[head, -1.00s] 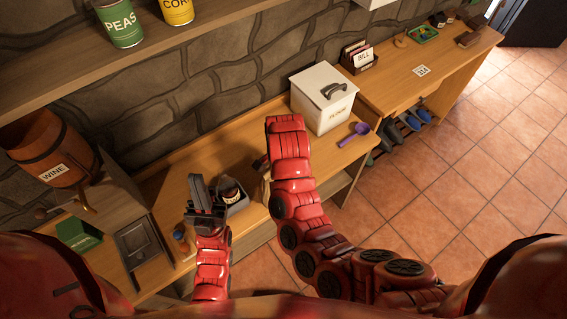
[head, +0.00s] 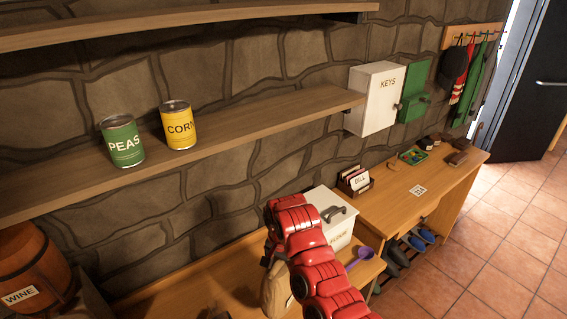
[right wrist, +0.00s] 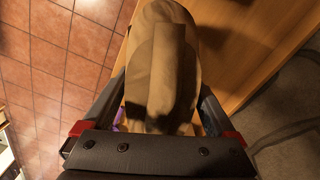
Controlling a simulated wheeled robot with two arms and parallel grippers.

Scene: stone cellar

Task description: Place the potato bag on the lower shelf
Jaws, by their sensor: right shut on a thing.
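The tan potato bag (head: 275,292) shows partly behind my red right arm in the head view, in front of the wall and over the workbench. In the right wrist view the bag (right wrist: 160,65) fills the space between the two fingers of my right gripper (right wrist: 163,100), which is shut on it. The lower shelf (head: 255,120) runs along the stone wall, higher in the picture than the bag. A green peas can (head: 123,142) and a yellow corn can (head: 179,126) stand on its left part. The shelf is bare to their right. My left gripper is out of view.
An upper shelf (head: 190,22) hangs above the lower one. A white keys cabinet (head: 375,98) is on the wall just past the shelf's right end. A white flour box (head: 328,215) and a purple scoop (head: 360,256) are beside my right arm. A wine barrel (head: 32,266) stands left.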

